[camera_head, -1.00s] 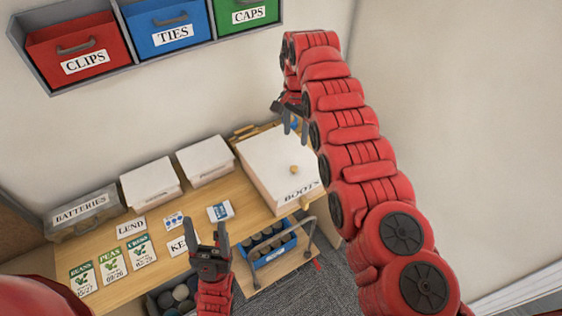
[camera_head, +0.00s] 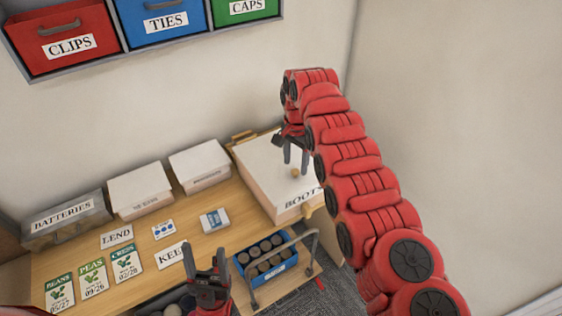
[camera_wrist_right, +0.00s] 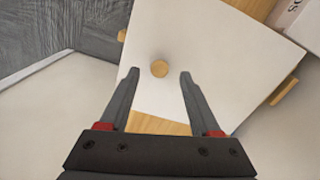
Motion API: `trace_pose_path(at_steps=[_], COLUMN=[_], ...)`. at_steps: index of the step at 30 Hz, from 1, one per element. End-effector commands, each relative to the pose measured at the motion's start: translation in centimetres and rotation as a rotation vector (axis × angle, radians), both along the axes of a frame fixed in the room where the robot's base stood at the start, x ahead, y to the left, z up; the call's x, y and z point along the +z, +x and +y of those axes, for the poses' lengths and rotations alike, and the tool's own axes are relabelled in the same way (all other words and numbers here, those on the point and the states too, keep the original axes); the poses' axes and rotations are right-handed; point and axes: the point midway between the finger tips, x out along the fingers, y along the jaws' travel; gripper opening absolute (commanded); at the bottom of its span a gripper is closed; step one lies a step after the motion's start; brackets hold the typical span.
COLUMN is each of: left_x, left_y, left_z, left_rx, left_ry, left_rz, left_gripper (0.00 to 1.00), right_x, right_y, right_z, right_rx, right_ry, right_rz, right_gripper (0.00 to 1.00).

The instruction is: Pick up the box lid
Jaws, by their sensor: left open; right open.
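The white box lid (camera_head: 262,165) sits on the box labelled BOOTS (camera_head: 302,200) at the right end of the wooden table. A round wooden knob (camera_head: 295,173) stands on the lid; in the right wrist view the knob (camera_wrist_right: 160,69) lies ahead of and between the fingertips. My right gripper (camera_head: 296,160) is open and empty, pointing down above the lid beside the knob; it also shows in the right wrist view (camera_wrist_right: 156,75). My left gripper (camera_head: 208,258) is open and empty near the table's front edge, away from the lid.
Two white boxes (camera_head: 140,190) and a grey BATTERIES case (camera_head: 68,220) line the back. LEND (camera_head: 117,237) and KEEP cards and seed packets (camera_head: 93,277) lie on the table. A blue crate (camera_head: 266,275) of cans stands in front. Wall bins (camera_head: 165,27) hang above.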

Motion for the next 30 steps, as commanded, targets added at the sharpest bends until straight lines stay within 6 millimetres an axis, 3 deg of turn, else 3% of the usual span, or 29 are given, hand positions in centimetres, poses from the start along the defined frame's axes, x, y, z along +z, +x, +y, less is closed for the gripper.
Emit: trace_pose_path(at_steps=[1, 6, 13, 24, 30], left_x=[1.1, 1.5, 1.4, 1.4, 1.4], left_y=[0.0, 0.0, 0.0, 0.0, 0.0], left_z=[0.0, 0.0, 0.0, 0.0, 0.0], left_rx=[0.0, 0.0, 0.0, 0.0, 0.0], left_ry=[0.0, 0.0, 0.0, 0.0, 0.0], left_rz=[0.0, 0.0, 0.0, 0.0, 0.0], left_gripper=[0.63, 0.63, 0.63, 0.63, 0.63], right_x=[-0.3, -2.7, -3.1, -3.0, -3.0], right_y=[-0.1, -0.1, 0.0, 0.0, 0.0], right_z=[-0.1, -0.1, -0.1, -0.1, -0.1], right_rx=[-0.001, -0.002, -0.002, -0.001, -0.001], right_ry=[-0.001, -0.002, -0.001, -0.001, -0.001], right_rz=[0.006, 0.003, -0.001, -0.001, -0.001], right_gripper=[0.64, 0.64, 0.64, 0.0, 0.0])
